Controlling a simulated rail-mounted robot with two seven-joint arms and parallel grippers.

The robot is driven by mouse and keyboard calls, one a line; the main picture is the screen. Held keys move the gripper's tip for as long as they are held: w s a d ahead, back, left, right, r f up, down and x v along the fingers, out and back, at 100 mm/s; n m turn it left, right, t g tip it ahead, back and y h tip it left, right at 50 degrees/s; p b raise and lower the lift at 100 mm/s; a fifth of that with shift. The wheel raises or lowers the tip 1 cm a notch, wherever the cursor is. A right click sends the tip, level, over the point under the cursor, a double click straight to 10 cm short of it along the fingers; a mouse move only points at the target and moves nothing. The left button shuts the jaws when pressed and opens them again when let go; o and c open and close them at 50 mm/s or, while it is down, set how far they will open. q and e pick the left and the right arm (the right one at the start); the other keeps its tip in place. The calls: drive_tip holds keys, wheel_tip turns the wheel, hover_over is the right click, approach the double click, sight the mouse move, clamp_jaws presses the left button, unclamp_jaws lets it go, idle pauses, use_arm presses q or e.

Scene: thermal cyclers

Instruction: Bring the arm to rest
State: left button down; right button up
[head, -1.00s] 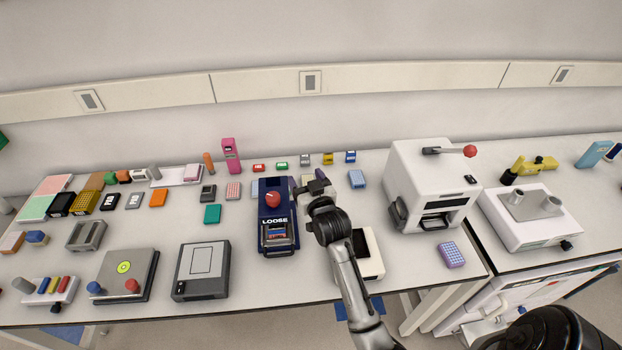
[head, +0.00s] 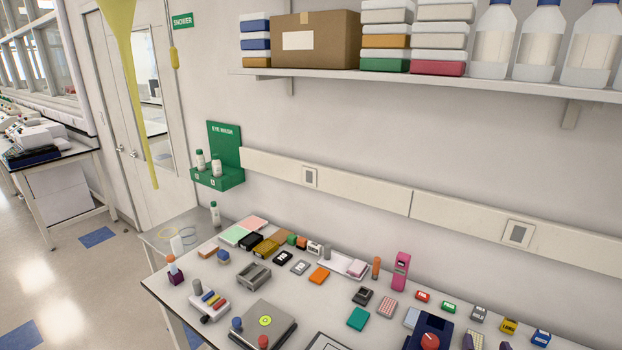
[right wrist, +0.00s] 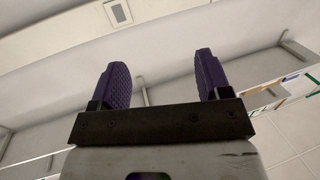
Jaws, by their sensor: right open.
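My right gripper (right wrist: 160,70) shows in the right wrist view with its two purple ridged fingers wide apart. Nothing is between them. Behind them are a pale wall and a rail. In the head view only what look like the purple fingertips of my right gripper (head: 487,344) show at the bottom edge, right of the dark blue device (head: 430,335). The rest of that arm is out of the picture. My left gripper is in neither view.
The bench holds small coloured blocks, a grey flat device (head: 263,325) and a pink upright holder (head: 400,272). A shelf (head: 420,82) with boxes and bottles hangs above. A green eye wash station (head: 225,157) is on the wall. Open floor lies at left.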

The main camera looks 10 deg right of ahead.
drive_tip(key=s+a+f+n+g+y, duration=0.3)
drive_tip(key=s+a+g+y, duration=0.1)
drive_tip(key=s+a, duration=0.4)
drive_tip(key=s+a+f+n+g+y, duration=0.25)
drive_tip(key=s+a, duration=0.25)
drive_tip(key=a, duration=0.5)
drive_tip(key=s+a+f+n+g+y, duration=0.1)
drive_tip(key=s+a+f+g, duration=0.15)
drive_tip(key=s+f, duration=0.5)
drive_tip(key=s+a+f+n+g+y, duration=0.1)
drive_tip(key=s+a+f+g, duration=0.2)
drive_tip(key=s, duration=0.8)
wheel_tip(320, 180, up, 15)
drive_tip(key=p, duration=1.6)
drive_tip(key=shift+w+d, duration=0.25)
drive_tip(key=shift+d, duration=0.1)
drive_tip(key=shift+r, duration=0.1)
